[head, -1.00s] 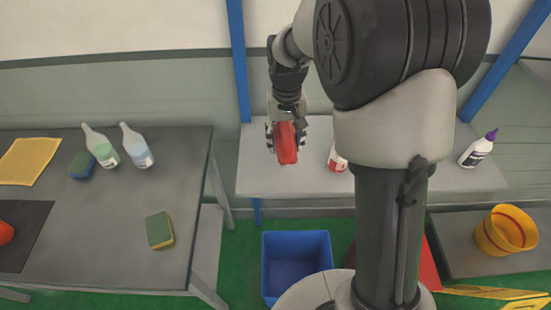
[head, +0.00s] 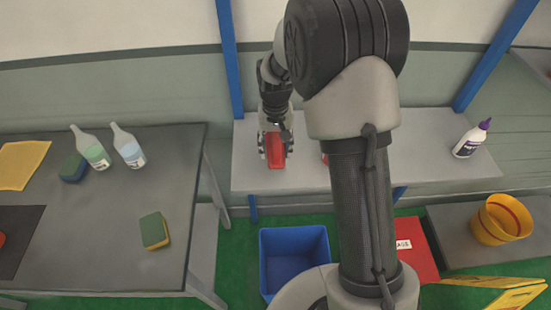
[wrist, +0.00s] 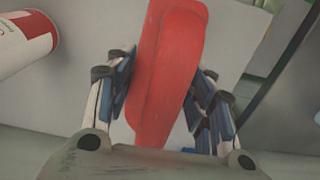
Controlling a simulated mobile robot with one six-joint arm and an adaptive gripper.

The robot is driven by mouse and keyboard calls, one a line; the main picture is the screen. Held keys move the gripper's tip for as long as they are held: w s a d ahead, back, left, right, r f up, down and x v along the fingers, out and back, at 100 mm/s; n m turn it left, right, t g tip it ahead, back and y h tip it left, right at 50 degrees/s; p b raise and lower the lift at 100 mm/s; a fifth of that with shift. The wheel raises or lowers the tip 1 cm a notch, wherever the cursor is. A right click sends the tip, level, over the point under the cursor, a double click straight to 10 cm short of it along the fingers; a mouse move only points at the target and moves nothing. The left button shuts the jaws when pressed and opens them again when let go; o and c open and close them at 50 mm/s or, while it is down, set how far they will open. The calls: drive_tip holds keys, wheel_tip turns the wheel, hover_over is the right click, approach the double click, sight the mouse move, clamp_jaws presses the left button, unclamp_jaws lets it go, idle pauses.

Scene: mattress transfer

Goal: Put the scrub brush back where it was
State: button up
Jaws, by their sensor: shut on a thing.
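The red scrub brush (head: 275,150) is held in my gripper (head: 276,148), over the left part of the white bench (head: 305,180) at the back. In the wrist view the brush (wrist: 168,70) stands lengthwise between the two fingers of my gripper (wrist: 160,85), which are shut on it. Its bristles do not show. I cannot tell whether the brush touches the bench top.
A red and white can (wrist: 22,42) lies or stands close to the brush, mostly hidden by my arm in the head view. A white bottle with a purple cap (head: 470,140) stands on the bench's right. A blue bin (head: 293,255) is below. A dark table (head: 110,240) holds bottles and sponges.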

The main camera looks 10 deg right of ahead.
wheel_tip(320, 180, down, 5)
drive_tip(key=shift+b, duration=0.5)
drive_tip(key=shift+r, duration=0.1)
drive_tip(key=o, duration=0.5)
drive_tip(key=shift+f, duration=0.2)
drive_tip(key=o, duration=0.4)
drive_tip(key=shift+o, duration=0.2)
